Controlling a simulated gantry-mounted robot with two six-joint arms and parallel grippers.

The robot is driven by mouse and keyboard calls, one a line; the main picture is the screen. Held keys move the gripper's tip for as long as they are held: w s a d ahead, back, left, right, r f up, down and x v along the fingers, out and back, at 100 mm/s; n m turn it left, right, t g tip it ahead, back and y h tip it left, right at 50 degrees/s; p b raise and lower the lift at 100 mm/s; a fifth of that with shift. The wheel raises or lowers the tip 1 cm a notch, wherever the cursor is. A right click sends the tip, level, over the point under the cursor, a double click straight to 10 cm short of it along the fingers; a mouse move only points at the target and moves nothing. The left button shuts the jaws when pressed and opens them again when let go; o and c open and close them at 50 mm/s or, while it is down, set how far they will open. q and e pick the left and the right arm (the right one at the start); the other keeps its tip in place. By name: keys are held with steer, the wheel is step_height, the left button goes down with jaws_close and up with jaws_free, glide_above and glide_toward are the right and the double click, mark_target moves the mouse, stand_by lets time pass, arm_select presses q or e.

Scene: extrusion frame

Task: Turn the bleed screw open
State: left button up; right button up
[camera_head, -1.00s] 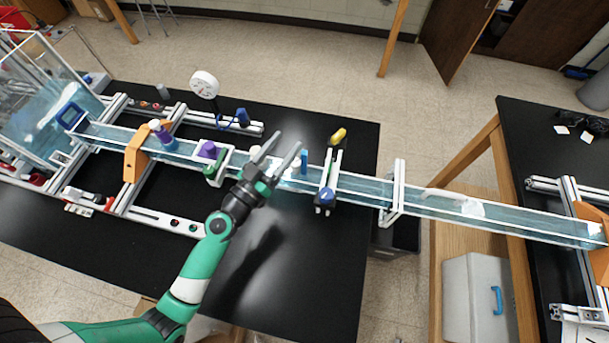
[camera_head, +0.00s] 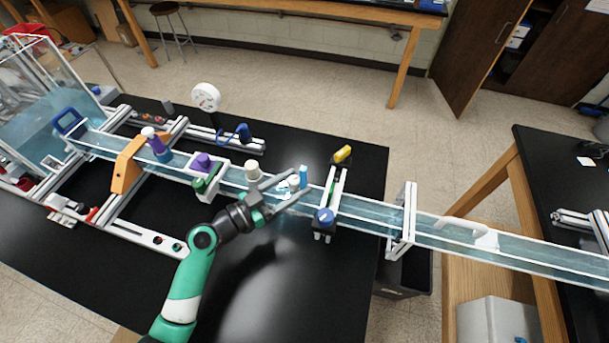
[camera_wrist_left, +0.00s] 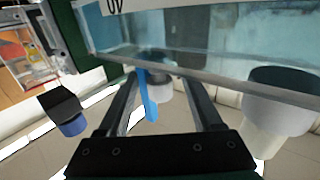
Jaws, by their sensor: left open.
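A small white round fitting with an upright blue tab (camera_head: 303,175) stands at the clear water channel (camera_head: 345,221), near its middle; I take it to be the bleed screw. In the left wrist view the blue tab (camera_wrist_left: 149,94) and its pale cylinder (camera_wrist_left: 160,90) show between my fingers. My left gripper (camera_head: 292,186) is open, with one finger on each side of the fitting. I cannot tell whether either finger touches it. My right gripper is out of view.
A white knob (camera_head: 253,170) and a purple-capped fitting (camera_head: 203,162) stand left of the gripper. A white bracket with a blue knob (camera_head: 324,216) and a yellow-handled part (camera_head: 342,155) are close on the right. A gauge (camera_head: 206,97) stands behind. The black bench front is clear.

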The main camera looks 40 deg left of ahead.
mark_target(305, 185)
arm_select(q)
steer(key=w, duration=0.3)
steer(key=shift+w+d, duration=0.35)
jaws_close()
